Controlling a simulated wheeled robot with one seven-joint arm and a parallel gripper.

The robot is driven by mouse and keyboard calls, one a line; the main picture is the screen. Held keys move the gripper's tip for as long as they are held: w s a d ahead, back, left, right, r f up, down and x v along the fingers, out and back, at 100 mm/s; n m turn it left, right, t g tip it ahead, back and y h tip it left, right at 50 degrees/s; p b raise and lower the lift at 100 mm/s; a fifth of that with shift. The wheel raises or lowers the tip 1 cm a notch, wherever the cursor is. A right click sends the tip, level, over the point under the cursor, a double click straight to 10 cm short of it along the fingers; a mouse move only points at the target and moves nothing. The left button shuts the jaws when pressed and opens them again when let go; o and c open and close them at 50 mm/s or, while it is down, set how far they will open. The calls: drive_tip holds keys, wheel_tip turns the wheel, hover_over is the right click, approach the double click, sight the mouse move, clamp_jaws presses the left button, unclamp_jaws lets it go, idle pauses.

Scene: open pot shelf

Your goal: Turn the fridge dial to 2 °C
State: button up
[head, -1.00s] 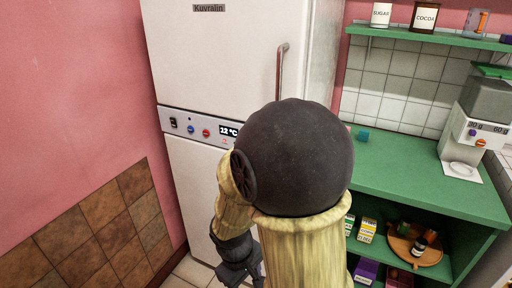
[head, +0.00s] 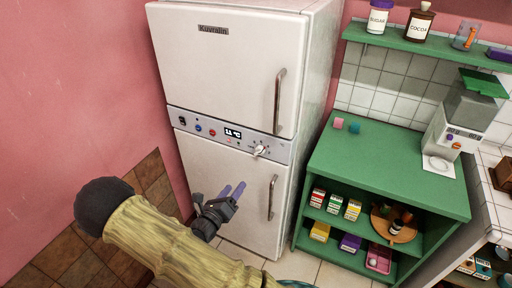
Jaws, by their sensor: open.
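The white fridge (head: 230,65) stands against the pink wall, with a grey control panel (head: 214,131) between its two doors. A dial (head: 260,150) with a pale knob sits at the panel's right end, with marks around it. A dark display (head: 233,132) shows white digits in °C, too small to read surely. My gripper (head: 232,190) is open and empty, its two bluish fingers apart. It is in front of the lower door, below and left of the dial, not touching it.
The upper door handle (head: 279,100) and lower door handle (head: 271,198) stick out near the dial. Red and blue buttons (head: 205,128) sit left of the display. A green shelf unit (head: 390,165) with several boxes stands right of the fridge. Some floor shows between them.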

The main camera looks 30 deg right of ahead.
sight(258, 154)
drive_tip(key=shift+w+a, duration=0.1)
drive_tip(key=shift+w, duration=0.05)
drive_tip(key=p+x, duration=0.3)
drive_tip(key=x, duration=1.4)
drive_tip(key=shift+w+p, duration=0.3)
drive_tip(key=c, duration=1)
